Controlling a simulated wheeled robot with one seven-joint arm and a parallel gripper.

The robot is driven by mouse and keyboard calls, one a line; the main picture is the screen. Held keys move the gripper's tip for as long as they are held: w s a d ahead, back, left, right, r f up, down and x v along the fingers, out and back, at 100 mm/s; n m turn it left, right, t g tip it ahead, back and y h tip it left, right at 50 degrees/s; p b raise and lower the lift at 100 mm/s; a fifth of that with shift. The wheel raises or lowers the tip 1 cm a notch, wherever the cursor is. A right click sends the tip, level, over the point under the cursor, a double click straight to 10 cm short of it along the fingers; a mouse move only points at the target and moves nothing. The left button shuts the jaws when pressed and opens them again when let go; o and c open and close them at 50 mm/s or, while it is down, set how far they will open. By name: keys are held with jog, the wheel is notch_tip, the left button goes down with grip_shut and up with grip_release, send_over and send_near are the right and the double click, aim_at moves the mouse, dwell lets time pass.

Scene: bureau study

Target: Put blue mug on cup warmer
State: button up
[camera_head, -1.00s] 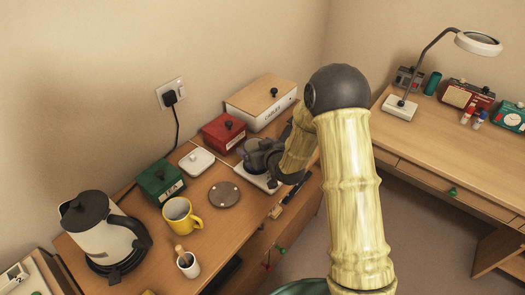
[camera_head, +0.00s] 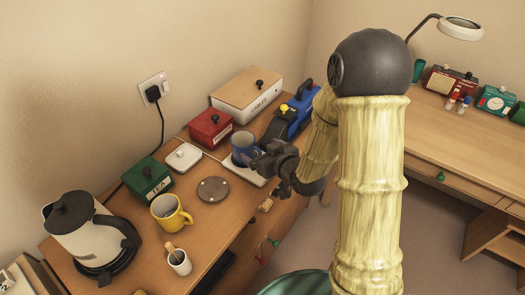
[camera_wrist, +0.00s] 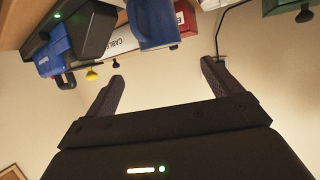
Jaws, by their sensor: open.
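The blue mug (camera_head: 242,147) stands upright at the back of the desk, and its base appears to rest on a white flat plate (camera_head: 257,181) that looks like the cup warmer. My gripper hides part of both. My gripper (camera_head: 262,160) is open, just to the right of and in front of the mug. In the wrist view the blue mug (camera_wrist: 152,22) shows at the top, beyond the fingertips of my gripper (camera_wrist: 160,82). Nothing is between the fingers, and the mug looks clear of them.
A red box (camera_head: 211,128), a cables box (camera_head: 247,95) and a blue-black device (camera_head: 291,115) stand behind. A kettle (camera_head: 85,235) stands far left.

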dwell(0.5)
jog(key=s+d+r+m+g+h, duration=0.1)
jog(key=s+d+m+g+h, duration=0.2)
jog(key=s+d, duration=0.3)
jog(key=s+d+r+m+g+h, duration=0.1)
jog(key=s+d+m+g+h, duration=0.1)
jog(key=s+d+g, duration=0.4)
jog(key=s+h, duration=0.1)
jog(key=s, duration=0.4)
jog(key=shift+s+m+h, duration=0.25)
jog(key=shift+m+h, duration=0.15)
dwell(1.1)
